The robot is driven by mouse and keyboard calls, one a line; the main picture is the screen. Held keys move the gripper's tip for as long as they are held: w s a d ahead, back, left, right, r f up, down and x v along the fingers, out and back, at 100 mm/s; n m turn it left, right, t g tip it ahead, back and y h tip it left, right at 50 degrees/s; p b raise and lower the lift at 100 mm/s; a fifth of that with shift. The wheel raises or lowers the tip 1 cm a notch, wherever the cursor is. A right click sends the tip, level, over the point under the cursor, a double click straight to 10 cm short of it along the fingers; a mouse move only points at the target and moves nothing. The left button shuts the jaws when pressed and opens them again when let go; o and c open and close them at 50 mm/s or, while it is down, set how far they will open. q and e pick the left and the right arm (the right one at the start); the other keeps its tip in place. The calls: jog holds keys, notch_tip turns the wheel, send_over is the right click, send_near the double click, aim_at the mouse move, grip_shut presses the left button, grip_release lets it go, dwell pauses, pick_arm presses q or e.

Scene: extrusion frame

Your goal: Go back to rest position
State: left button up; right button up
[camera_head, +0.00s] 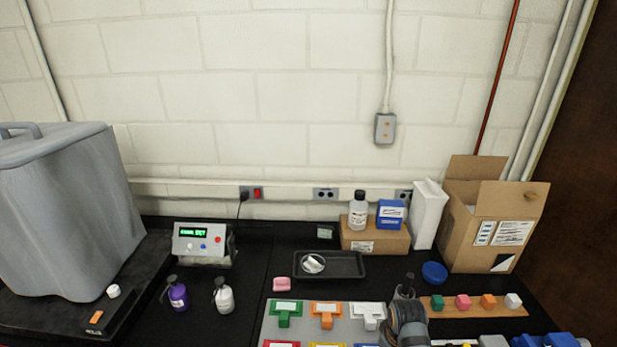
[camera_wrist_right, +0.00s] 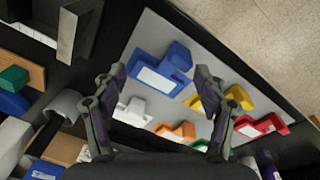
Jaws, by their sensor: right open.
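My right gripper (camera_wrist_right: 159,72) is open in the right wrist view, with its two dark fingers spread apart and nothing between them. It faces the grey board (camera_wrist_right: 216,76) with coloured blocks. A blue block (camera_wrist_right: 165,72) and a white block (camera_wrist_right: 132,111) lie beyond and between the fingers in that view, with no visible grip on them. In the head view, part of my right arm (camera_head: 408,316) shows at the bottom, over the right side of the board; its fingertips are hard to make out there. My left gripper is in neither view.
Green (camera_head: 286,313), orange (camera_head: 326,314) and white T-shaped blocks sit on the board. A wooden strip (camera_head: 455,312) with small cubes lies to its right. A black tray (camera_head: 345,268), bottles (camera_head: 178,294), cartons (camera_head: 492,230) and a grey container (camera_head: 70,215) stand around.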

jog(key=s+d+r+m+t, duration=0.1)
jog(key=s+d+r+m, duration=0.15)
jog(key=s, duration=0.55)
jog(key=s+d+r+m+t, duration=0.15)
jog(key=s+r, duration=0.25)
jog(key=s, duration=0.5)
notch_tip(320, 180, down, 34)
jog(key=s+d+f+m+g+b, duration=0.1)
jog(key=s+d+b, duration=0.1)
jog(key=b, duration=0.6)
pick_arm(q)
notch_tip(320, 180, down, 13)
jog(key=b, duration=0.5)
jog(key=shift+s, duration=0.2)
pick_arm(e)
jog(key=s+d+f+g, duration=0.1)
jog(key=s+f, duration=1.7)
jog(key=f, duration=0.3)
jog(key=shift+s+f, duration=0.15)
jog(key=shift+s, duration=0.05)
